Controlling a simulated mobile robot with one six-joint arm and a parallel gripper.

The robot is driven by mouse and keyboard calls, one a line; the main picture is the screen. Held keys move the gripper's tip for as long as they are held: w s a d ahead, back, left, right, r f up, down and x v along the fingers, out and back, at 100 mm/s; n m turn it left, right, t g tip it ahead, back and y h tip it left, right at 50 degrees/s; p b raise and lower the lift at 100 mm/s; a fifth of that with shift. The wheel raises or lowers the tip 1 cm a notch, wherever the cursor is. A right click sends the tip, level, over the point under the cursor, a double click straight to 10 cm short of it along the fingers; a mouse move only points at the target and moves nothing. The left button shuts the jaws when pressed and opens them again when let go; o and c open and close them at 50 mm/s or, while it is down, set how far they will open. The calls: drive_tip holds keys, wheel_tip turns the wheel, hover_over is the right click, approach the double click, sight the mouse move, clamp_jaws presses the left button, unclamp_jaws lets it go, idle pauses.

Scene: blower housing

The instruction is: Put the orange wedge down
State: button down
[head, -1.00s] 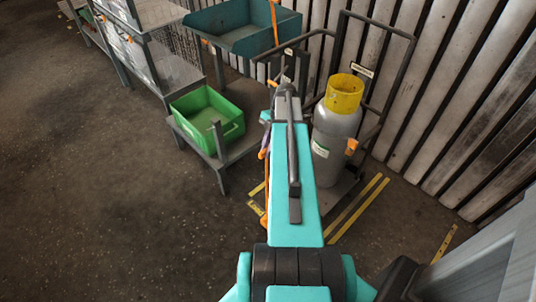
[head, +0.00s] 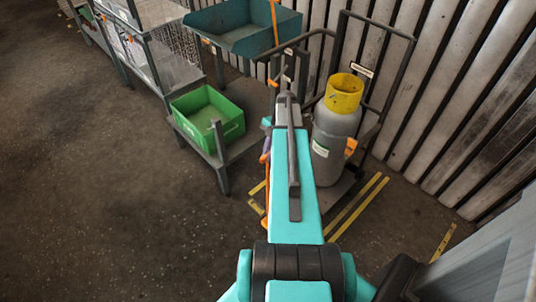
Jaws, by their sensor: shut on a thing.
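My teal arm (head: 300,190) reaches forward from the bottom middle of the head view. Its dark far end lies in front of the trolley area, and I cannot make out any gripper fingers there. The orange wedge cannot be identified for certain. A small orange piece (head: 351,147) shows at the right side of the grey gas cylinder (head: 334,140). Other orange bits (head: 264,158) show along the left edge of my arm, partly hidden by it. I cannot tell what these pieces are.
The cylinder with a yellow collar (head: 344,92) stands on a dark trolley (head: 410,75) by the corrugated wall. A green bin (head: 235,131) sits on a low grey stand to the left. A teal tray (head: 247,47) is behind. The floor at left is clear.

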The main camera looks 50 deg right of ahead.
drive_tip(key=shift+f, duration=0.15)
drive_tip(key=c, duration=1.7)
unclamp_jaws()
drive_tip(key=shift+b+v, duration=0.9)
drive_tip(key=shift+v, duration=5.25)
drive_tip(key=shift+a, duration=0.15)
